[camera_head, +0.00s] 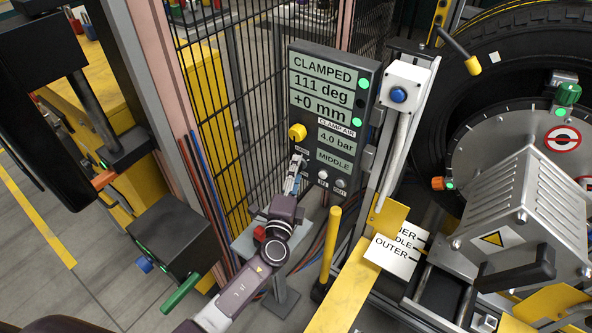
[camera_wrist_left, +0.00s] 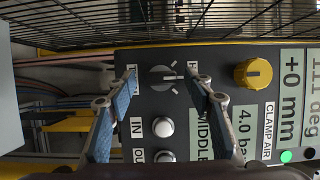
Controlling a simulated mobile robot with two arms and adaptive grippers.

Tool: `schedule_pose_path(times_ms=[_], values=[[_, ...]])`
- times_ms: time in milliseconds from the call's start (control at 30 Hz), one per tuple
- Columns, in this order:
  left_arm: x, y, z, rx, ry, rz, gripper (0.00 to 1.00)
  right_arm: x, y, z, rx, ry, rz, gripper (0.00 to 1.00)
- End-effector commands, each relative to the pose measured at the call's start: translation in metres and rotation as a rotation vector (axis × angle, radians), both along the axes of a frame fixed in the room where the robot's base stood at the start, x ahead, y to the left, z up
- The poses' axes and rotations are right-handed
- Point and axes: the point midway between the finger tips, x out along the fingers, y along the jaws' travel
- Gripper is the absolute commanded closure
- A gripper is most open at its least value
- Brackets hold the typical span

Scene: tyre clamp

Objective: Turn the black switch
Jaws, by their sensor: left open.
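The black switch (camera_wrist_left: 165,78) is a small dark rotary knob with a grey bar, on the dark face of the control panel (camera_head: 298,95). In the left wrist view it shows between the two blue-padded fingers of my left gripper (camera_wrist_left: 161,76). The fingers are open, one on each side of the knob, with a gap to it; I cannot tell the depth left to the panel. In the head view my left gripper (camera_head: 294,172) is in front of the panel's lower left and hides the switch. My right gripper is not in view.
A yellow knob (camera_head: 297,131) sits above the switch on the panel. Two round IN and OUT buttons (camera_wrist_left: 163,127) are beside the switch. The panel screens read CLAMPED, 111 deg, +0 mm, 4.0 bar and MIDDLE. A wire mesh fence (camera_head: 235,90) stands to the left; a yellow post (camera_head: 331,245) stands below.

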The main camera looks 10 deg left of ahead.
Motion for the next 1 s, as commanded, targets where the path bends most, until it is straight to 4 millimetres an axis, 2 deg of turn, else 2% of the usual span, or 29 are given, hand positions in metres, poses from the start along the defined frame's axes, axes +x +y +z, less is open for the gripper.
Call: schedule_pose_path(times_ms=[367, 767, 1000], values=[[0.0067, 0.0001, 0.0001, 0.0, 0.0, 0.0, 0.52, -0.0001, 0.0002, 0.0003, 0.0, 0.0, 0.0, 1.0], [0.0065, 0.0002, -0.0001, 0.0, 0.0, 0.0, 0.94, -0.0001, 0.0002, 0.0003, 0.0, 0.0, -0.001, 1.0], [0.0064, 0.0001, 0.0007, -0.019, 0.008, 0.0, 0.94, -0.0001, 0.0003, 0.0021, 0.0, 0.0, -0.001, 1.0]])
